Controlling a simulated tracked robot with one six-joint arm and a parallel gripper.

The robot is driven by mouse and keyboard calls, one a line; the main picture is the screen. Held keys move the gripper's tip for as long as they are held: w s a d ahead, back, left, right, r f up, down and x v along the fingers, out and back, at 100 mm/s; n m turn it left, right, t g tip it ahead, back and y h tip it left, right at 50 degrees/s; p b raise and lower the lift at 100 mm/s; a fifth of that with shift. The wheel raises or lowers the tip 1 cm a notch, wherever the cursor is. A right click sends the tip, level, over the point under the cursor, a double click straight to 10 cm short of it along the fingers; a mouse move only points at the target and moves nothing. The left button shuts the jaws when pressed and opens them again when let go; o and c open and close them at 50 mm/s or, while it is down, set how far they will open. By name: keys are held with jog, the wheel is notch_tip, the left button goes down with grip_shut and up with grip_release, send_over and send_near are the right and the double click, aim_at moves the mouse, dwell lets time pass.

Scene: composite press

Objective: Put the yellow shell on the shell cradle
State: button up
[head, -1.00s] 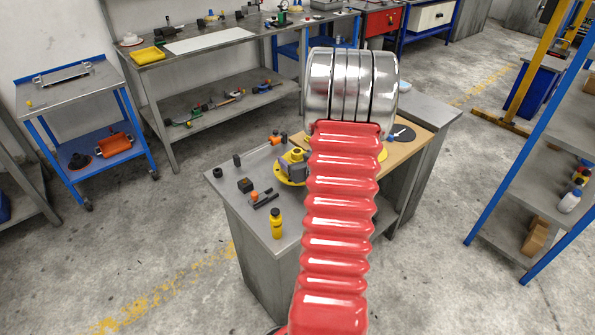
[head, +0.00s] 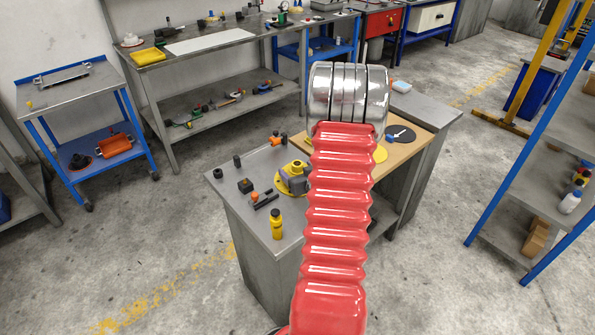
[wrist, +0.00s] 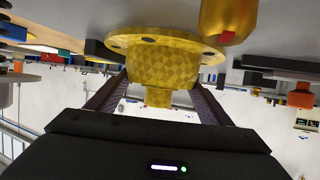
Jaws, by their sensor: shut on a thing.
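The yellow shell (wrist: 163,66), with a wide flange with dark holes and a checkered body, is between the two fingers of my gripper (wrist: 158,100) in the wrist view. The fingers are shut on its body. The flange is close to a grey surface at the top of that view; I cannot tell whether they touch. A yellow flanged piece (head: 283,181) beside a grey block shows just left of the arm, over the bench. I cannot make out the shell cradle for certain.
On the grey bench (head: 232,205) stand a yellow bottle (head: 276,225), a dark block (head: 245,186) and small black and orange parts. A blue-framed shelf is at right.

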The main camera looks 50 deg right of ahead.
jog(key=o, duration=1.3)
jog(key=shift+c, duration=0.2)
jog(key=shift+s, duration=0.1)
jog(key=v, duration=1.2)
